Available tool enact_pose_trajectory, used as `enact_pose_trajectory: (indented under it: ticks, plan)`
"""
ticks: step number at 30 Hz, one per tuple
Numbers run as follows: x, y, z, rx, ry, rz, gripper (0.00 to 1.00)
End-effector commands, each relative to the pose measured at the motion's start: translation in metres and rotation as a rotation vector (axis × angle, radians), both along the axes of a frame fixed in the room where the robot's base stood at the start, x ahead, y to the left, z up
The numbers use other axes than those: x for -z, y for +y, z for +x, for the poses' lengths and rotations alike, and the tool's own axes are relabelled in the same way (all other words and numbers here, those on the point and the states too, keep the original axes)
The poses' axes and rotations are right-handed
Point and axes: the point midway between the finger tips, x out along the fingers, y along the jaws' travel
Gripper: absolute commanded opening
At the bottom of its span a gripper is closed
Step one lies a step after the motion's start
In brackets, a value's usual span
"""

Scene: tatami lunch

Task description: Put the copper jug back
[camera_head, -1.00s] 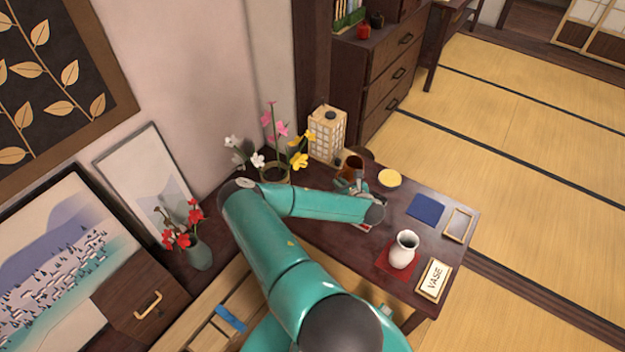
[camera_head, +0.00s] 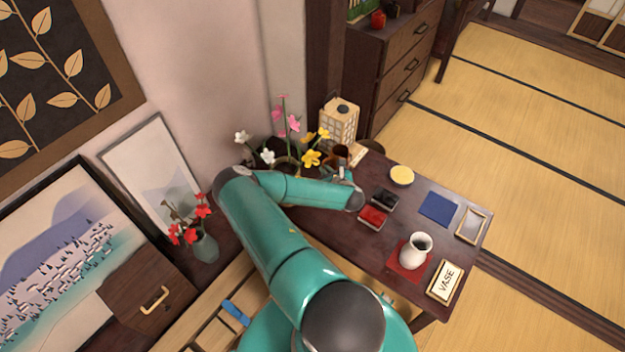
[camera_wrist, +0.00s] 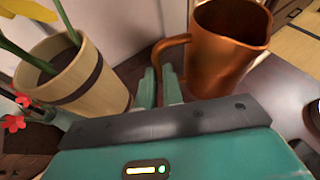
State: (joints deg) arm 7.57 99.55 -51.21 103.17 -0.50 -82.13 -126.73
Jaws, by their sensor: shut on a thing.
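The copper jug (camera_head: 337,153) is at the far side of the dark low table, in front of the paper lantern. In the wrist view the copper jug (camera_wrist: 228,48) is large, upright and open at the top, with its handle toward my fingers. My gripper (camera_wrist: 160,84) is shut on the jug's handle; it also shows in the head view (camera_head: 345,173). I cannot tell whether the jug's base touches the table. A square blue mat (camera_head: 438,208) lies bare on the table, with a blank framed plate (camera_head: 472,225) beside it.
A white vase (camera_head: 415,250) stands on a red mat (camera_head: 399,263) by a VASE sign (camera_head: 445,282). A yellow dish (camera_head: 402,175), black box (camera_head: 384,199) and red box (camera_head: 373,217) stand nearby. A wooden flower pot (camera_wrist: 68,72) is close left of my fingers. The lantern (camera_head: 341,123) stands behind.

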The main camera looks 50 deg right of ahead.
Motion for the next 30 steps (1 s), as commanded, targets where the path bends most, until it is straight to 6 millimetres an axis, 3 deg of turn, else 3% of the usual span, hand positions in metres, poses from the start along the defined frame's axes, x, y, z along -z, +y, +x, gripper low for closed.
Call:
enact_pose_trajectory:
  ticks: [1,10,16,22,30]
  plan:
    - [0.004,0.003,0.013,-0.003,-0.004,0.002,0.0]
    - [0.051,0.01,0.049,-0.002,-0.002,0.001,0.0]
    - [0.064,0.012,0.06,-0.001,-0.001,0.001,0.0]
    - [0.091,0.012,0.059,0.0,0.0,0.001,0.0]
    - [0.093,0.012,0.059,0.001,-0.001,-0.001,0.0]
